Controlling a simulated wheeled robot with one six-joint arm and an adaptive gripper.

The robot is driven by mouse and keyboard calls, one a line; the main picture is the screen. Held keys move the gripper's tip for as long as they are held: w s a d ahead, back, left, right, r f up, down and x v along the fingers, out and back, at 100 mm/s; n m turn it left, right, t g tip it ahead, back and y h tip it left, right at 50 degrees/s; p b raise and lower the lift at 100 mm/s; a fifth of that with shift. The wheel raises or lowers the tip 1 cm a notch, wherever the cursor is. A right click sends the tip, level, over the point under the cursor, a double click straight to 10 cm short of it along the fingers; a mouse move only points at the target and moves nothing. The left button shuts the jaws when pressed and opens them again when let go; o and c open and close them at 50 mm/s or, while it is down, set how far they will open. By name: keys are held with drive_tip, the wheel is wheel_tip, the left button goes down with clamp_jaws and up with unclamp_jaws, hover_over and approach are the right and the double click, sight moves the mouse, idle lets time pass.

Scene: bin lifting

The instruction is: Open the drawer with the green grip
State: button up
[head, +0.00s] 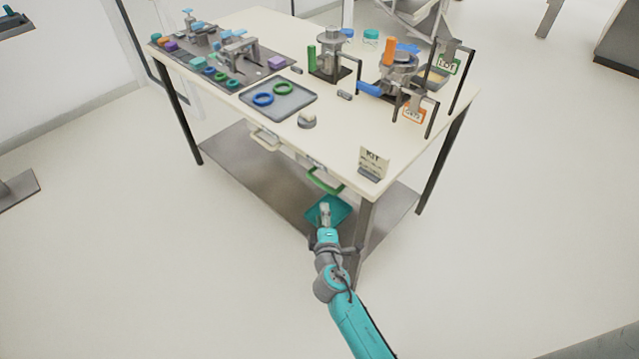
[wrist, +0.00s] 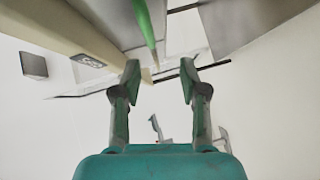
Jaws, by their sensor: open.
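The green grip (head: 325,181) is a curved bar on a drawer under the table's front edge, near the right front leg. The drawer looks shut, and little of its front shows. In the wrist view the green grip (wrist: 147,25) runs in from the top edge, its lower end just above the gap between my fingertips. My gripper (head: 325,209) is below the grip in the head view. In the wrist view my gripper (wrist: 159,72) is open, with nothing between its fingers. I see no contact with the grip.
A second drawer with a pale grip (head: 264,138) is to the left. A teal bin (head: 340,212) shows behind my gripper, low under the table. A KIT sign (head: 373,163) stands on the tabletop (head: 340,135) near its front corner. The floor in front is clear.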

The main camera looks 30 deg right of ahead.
sight(319, 182)
drive_tip(key=shift+h, duration=0.3)
drive_tip(key=x, duration=0.4)
drive_tip(key=r+x, duration=0.1)
drive_tip(key=x, duration=0.8)
drive_tip(key=shift+w+a+r, duration=0.1)
drive_tip(key=shift+r, duration=0.1)
clamp_jaws()
